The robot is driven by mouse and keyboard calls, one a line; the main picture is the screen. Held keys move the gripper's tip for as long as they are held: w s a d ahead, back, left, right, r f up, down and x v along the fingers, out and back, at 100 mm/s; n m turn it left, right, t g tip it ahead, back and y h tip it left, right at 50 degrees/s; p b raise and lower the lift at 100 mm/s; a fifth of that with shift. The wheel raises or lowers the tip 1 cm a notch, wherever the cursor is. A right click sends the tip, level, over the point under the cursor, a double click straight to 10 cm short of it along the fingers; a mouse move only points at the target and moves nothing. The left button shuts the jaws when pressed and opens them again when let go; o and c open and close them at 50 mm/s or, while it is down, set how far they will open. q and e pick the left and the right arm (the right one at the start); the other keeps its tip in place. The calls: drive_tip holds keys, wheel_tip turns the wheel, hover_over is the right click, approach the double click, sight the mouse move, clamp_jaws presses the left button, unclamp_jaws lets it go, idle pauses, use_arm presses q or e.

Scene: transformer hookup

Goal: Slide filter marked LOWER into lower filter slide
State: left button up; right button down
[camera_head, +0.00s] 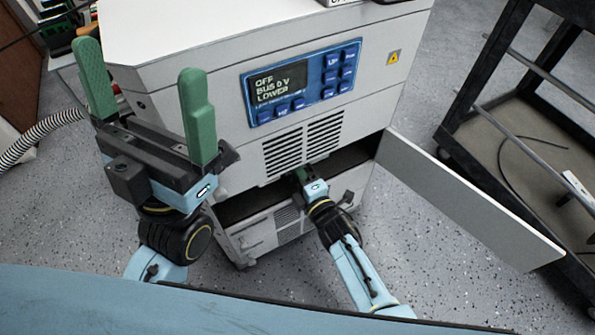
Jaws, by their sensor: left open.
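My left gripper (140,62) is raised at the left, its two green fingers wide apart with nothing between them. My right gripper (303,177) reaches into the dark opening low in the front of the white cabinet (210,100). Only a bit of its green finger shows there, so I cannot tell if it is open or shut, or if it holds anything. The lower slide lies inside the opening (350,157) and cannot be made out. No filter marked LOWER is clearly visible.
The cabinet's display (280,86) reads OFF, BUS 0 V, LOWER. A panel door (465,205) stands swung open to the right of the opening. A black cart (530,125) stands at the right. A ribbed hose (40,132) runs at the left. Speckled floor shows between them.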

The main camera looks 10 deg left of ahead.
drive_tip(key=shift+x, duration=0.95)
drive_tip(key=c, duration=1.3)
unclamp_jaws()
drive_tip(key=shift+o, duration=0.2)
drive_tip(key=shift+p+v, duration=0.9)
drive_tip(key=shift+v, duration=0.45)
drive_tip(key=shift+p+v, duration=0.6)
drive_tip(key=shift+v, duration=0.6)
